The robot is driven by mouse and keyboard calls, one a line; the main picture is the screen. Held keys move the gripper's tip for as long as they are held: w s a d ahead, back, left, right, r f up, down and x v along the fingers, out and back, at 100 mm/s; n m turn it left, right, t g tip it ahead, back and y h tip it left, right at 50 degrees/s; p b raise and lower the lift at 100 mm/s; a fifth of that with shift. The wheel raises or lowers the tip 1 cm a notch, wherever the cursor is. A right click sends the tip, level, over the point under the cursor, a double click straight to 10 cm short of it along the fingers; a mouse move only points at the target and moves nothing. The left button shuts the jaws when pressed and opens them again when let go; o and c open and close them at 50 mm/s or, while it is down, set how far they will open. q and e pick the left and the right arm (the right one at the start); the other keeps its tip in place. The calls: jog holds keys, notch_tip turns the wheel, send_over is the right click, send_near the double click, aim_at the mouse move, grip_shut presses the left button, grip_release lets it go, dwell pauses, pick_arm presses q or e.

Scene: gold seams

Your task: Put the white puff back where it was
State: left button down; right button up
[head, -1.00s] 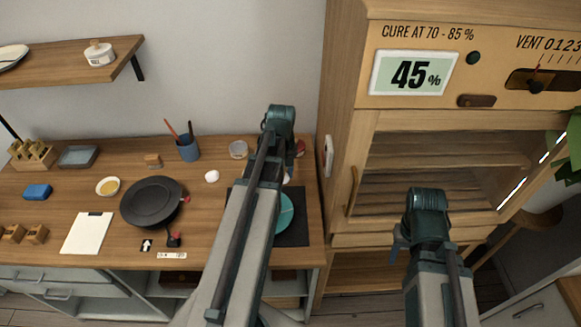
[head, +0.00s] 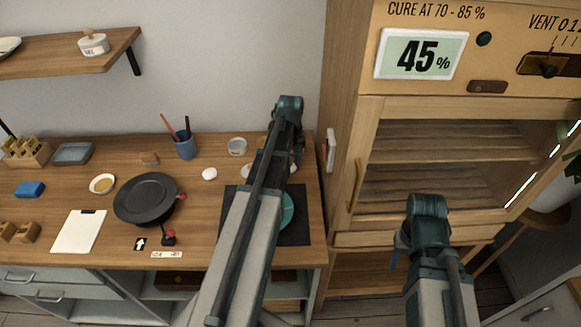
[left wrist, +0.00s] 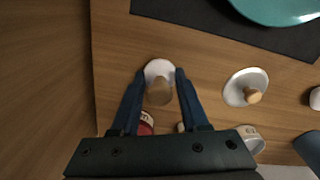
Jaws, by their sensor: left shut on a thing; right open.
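In the left wrist view, my left gripper (left wrist: 160,76) is shut on a white round puff with a wooden knob (left wrist: 158,70), its fingers on either side. The puff is over the wooden bench top, near its edge; I cannot tell whether it touches the wood. A second white disc with a wooden knob (left wrist: 238,92) lies to its right. In the head view my left arm partly covers that disc (head: 248,171) and hides the left gripper and held puff. My right gripper (head: 395,260) is open, low in front of the cabinet, and mostly hidden by its arm.
A dark mat (head: 300,230) with a teal plate (head: 288,211) lies in front. A red jar (left wrist: 146,124) and a white cup (left wrist: 250,142) stand close to the left gripper. A small white lump (head: 210,174) and black wheel (head: 147,198) are left. The cabinet (head: 345,110) stands right.

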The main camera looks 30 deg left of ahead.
pick_arm(q)
jog(key=shift+r, duration=0.1)
jog(key=shift+c, duration=2.1)
grip_release()
notch_tip(320, 180, up, 12)
jog(key=p, duration=1.2)
jog(key=shift+s, duration=0.1)
